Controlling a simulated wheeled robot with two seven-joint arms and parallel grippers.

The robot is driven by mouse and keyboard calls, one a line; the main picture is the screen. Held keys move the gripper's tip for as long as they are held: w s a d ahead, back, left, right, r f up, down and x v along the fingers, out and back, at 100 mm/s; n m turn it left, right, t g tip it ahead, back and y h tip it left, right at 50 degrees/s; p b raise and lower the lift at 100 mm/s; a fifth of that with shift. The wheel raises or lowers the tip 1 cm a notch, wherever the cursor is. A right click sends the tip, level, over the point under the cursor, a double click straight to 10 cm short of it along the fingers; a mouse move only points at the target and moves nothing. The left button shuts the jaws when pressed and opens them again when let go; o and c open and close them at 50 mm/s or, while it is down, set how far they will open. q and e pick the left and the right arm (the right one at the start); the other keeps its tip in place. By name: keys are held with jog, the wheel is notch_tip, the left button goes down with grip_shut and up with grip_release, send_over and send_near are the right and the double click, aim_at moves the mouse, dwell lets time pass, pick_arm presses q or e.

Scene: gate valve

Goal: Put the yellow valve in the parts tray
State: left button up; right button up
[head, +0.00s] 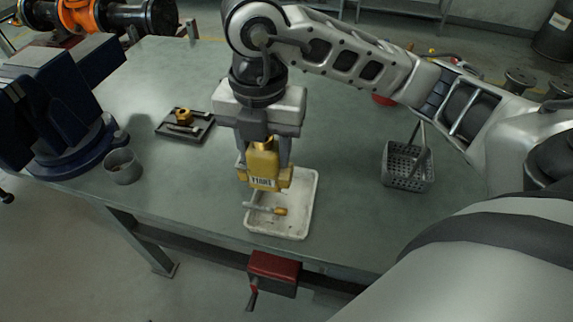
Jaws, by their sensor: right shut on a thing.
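The yellow valve (263,163) is held upright between the fingers of my right gripper (265,172). My right gripper is shut on it and points down. The valve shows in front of the left part of the white tray (303,213) and covers some of it. I cannot tell how high the valve is above the tray. A small metal piece with a yellow end (268,209) shows over the tray just below the valve. My left gripper is not in view.
A dark blue vise (60,110) and a grey cup (122,167) stand at the left. A small black tray (200,122) holds a brass nut. A grey perforated basket (408,165) stands at the right. A red box (274,272) hangs below the table's front edge.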

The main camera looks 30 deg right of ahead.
jog(key=d+f, duration=0.1)
jog(key=f, duration=0.1)
jog(key=w+d+f, duration=0.1)
jog(key=d+f, duration=0.1)
jog(key=f, duration=0.1)
jog(key=d+f, duration=0.2)
jog(key=f, duration=0.1)
jog(key=shift+w+d+f+b, duration=0.15)
jog(key=shift+w+f+b, duration=0.1)
jog(key=shift+w+b, duration=0.15)
jog(key=shift+f, duration=0.55)
jog(key=o, duration=1.2)
notch_tip(320, 180, up, 12)
jog(key=shift+r+p, duration=0.15)
jog(key=shift+p, duration=0.5)
